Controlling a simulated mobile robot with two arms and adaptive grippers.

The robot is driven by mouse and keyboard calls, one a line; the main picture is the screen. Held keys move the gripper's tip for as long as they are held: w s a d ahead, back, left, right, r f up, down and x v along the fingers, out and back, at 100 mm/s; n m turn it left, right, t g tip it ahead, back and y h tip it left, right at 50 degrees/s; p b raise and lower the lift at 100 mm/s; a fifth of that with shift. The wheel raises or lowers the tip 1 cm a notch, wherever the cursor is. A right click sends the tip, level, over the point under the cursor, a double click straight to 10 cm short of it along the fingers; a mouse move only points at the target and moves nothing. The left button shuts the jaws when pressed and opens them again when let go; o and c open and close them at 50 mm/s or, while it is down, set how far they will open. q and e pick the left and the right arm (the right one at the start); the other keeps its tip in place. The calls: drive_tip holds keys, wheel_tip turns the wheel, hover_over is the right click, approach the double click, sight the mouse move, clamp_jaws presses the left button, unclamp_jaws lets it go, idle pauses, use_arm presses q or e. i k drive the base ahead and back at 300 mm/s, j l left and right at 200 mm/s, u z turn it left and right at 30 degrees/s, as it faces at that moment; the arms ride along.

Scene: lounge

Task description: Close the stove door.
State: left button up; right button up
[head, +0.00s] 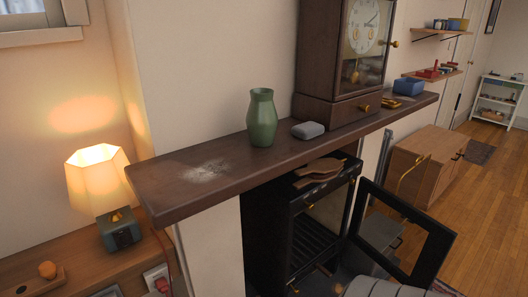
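The black stove (268,235) stands under the dark mantel shelf, right of centre in the head view. Its door (440,252), a black frame with a glass pane, stands open and swung out to the right of the stove. The dark inside of the stove shows through the opening. The lower edge of the door is partly hidden by a pale grey rounded shape at the bottom of the picture; I cannot tell what it is. Neither of my grippers is in view.
The mantel shelf (215,185) juts out above the stove, holding a green vase (262,118), a grey rounded object (308,130) and a clock (362,40). A lit lamp (97,180) stands at left. A wooden cabinet (430,155) stands behind the door; floor is open at right.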

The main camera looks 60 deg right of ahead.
sight(440, 240)
drive_tip(key=k+l, duration=0.15)
drive_tip(key=l, duration=0.5)
drive_tip(key=k+l, duration=0.15)
drive_tip(key=l, duration=0.5)
drive_tip(key=k+l, duration=0.2)
drive_tip(key=l, duration=0.5)
drive_tip(key=k+l, duration=0.15)
drive_tip(key=l, duration=0.5)
drive_tip(key=k+l, duration=0.15)
drive_tip(key=l, duration=0.5)
drive_tip(key=k+l, duration=0.15)
drive_tip(key=l, duration=0.5)
drive_tip(key=k+l, duration=0.15)
drive_tip(key=l, duration=0.5)
drive_tip(key=k+l, duration=0.15)
drive_tip(key=l, duration=0.5)
